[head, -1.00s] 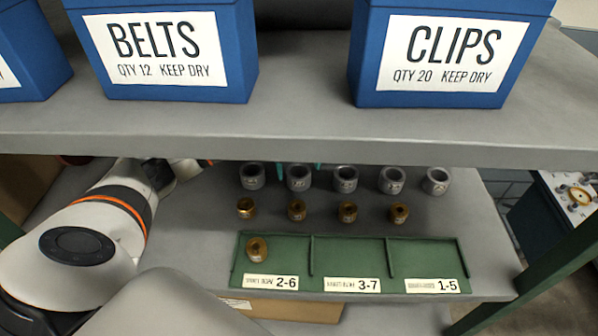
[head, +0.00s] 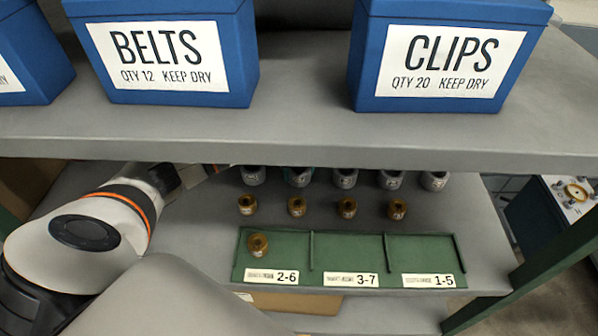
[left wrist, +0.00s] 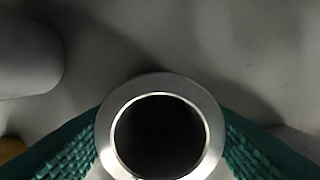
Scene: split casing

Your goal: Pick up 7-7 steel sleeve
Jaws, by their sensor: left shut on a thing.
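Several grey steel sleeves stand in a row on the lower shelf, partly hidden under the upper shelf edge; one (head: 345,179) is in the middle of the row. Their small markings are too small to read. My left gripper (left wrist: 160,140) has its green ribbed fingers shut on a steel sleeve (left wrist: 160,82), with its round open bore facing the left wrist camera. In the head view this sleeve (head: 298,180) is second from the left, with a bit of green finger beside it. My right gripper is not in view.
Several brass bushings (head: 347,208) stand in a row in front of the sleeves. A green tray (head: 425,262) with compartments labelled 2-6, 3-7 and 1-5 holds one bushing (head: 257,244) in 2-6. The upper shelf (head: 300,140) overhangs, with blue bins (head: 430,104) on it.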

